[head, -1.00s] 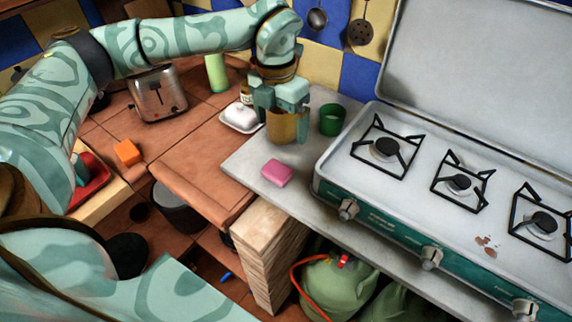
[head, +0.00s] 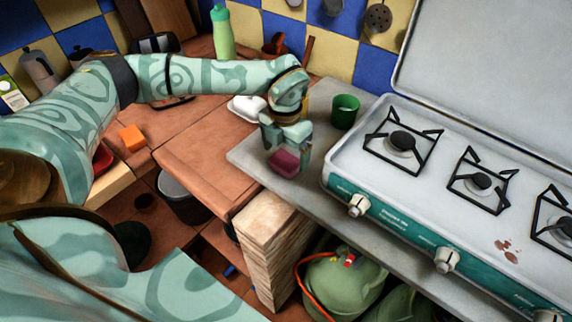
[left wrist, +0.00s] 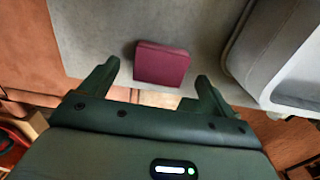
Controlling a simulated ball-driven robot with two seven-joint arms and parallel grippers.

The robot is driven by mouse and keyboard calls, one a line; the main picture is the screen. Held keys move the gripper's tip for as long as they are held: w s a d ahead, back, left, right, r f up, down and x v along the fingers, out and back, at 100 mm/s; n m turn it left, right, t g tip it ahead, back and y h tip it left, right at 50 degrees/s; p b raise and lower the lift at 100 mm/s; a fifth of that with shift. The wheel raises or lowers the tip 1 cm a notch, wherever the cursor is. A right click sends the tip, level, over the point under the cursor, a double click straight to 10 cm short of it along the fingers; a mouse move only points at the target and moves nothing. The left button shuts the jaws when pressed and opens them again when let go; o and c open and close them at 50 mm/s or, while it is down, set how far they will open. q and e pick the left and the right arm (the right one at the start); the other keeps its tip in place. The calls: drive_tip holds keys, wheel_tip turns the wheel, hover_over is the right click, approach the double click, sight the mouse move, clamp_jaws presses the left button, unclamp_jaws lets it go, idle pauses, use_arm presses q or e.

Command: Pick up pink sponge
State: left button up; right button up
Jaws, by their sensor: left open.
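The pink sponge (head: 285,162) lies on the grey counter slab (head: 250,150) left of the stove. My left gripper (head: 287,152) is over it, pointing down, and its fingers partly cover the sponge in the head view. In the left wrist view the sponge (left wrist: 162,64) looks dark red in shadow. It lies ahead of and between the two spread fingertips of the left gripper (left wrist: 156,78). The left gripper is open and empty. I cannot tell whether the fingers touch the sponge. My right gripper is not in view.
A white gas stove (head: 440,165) with an open lid stands close on the right. A green cup (head: 344,111) and a white butter dish (head: 247,108) stand behind the gripper. An orange block (head: 132,138) lies on the tiled counter at left. The slab's front edge is near.

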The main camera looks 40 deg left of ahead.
use_arm(q)
drive_tip(key=shift+f, duration=0.95)
drive_tip(key=shift+r, duration=0.1)
drive_tip(key=shift+c, duration=0.6)
drive_tip(key=c, duration=0.9)
drive_tip(key=shift+r, duration=0.1)
drive_tip(key=shift+c, duration=0.2)
drive_tip(key=shift+r, duration=0.3)
wheel_tip(320, 180, up, 3)
drive_tip(key=shift+f+p, duration=0.1)
drive_tip(key=shift+p, duration=0.45)
drive_tip(key=s+d+r+p, duration=0.2)
drive_tip(key=s+d+r, duration=0.6)
drive_tip(key=s, duration=0.3)
drive_tip(key=shift+s+r+p, duration=0.2)
drive_tip(key=shift+r+p, duration=0.2)
drive_tip(key=shift+r, duration=0.35)
